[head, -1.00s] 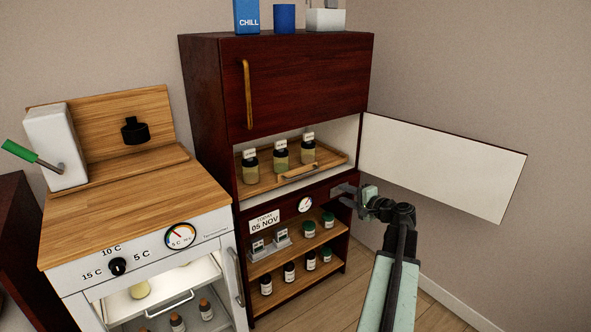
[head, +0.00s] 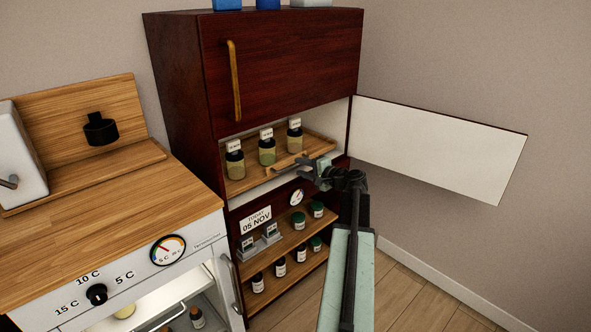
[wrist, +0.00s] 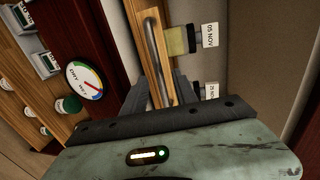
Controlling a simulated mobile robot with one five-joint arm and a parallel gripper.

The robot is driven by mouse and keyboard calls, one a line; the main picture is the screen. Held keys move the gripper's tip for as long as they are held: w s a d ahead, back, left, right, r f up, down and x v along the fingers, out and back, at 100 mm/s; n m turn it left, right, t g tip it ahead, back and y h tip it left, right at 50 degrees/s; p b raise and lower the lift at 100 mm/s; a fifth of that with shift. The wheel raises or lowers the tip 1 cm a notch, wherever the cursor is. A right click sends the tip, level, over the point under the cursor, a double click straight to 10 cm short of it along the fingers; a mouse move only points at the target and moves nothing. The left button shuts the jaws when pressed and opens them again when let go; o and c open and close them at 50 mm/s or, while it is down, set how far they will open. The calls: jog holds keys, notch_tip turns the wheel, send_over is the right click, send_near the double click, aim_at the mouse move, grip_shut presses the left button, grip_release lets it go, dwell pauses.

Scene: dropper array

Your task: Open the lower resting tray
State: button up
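The wooden resting tray (head: 238,184) is in the open middle compartment of the dark red cabinet, with three labelled bottles (head: 267,148) standing on it. Its bar handle (head: 283,168) is on the front edge. My gripper (head: 304,165) is at the right part of that front edge, close to the handle. In the wrist view, the fingers of my gripper (wrist: 160,95) are apart, with the tray front (wrist: 136,12) and the handle (wrist: 153,50) between them. I cannot tell whether either finger touches the handle.
The white-lined cabinet door (head: 440,145) stands open to the right. Below the tray are a dial (head: 297,197), a date card (head: 256,220) and shelves of small bottles (head: 280,267). A white cooler unit with a wooden top (head: 110,225) is at the left. A wooden floor (head: 400,290) is free at the right.

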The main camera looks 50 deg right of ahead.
jog(key=x, duration=0.3)
jog(key=shift+d+f, duration=0.1)
jog(key=shift+d, duration=0.1)
grip_shut()
dwell(1.1)
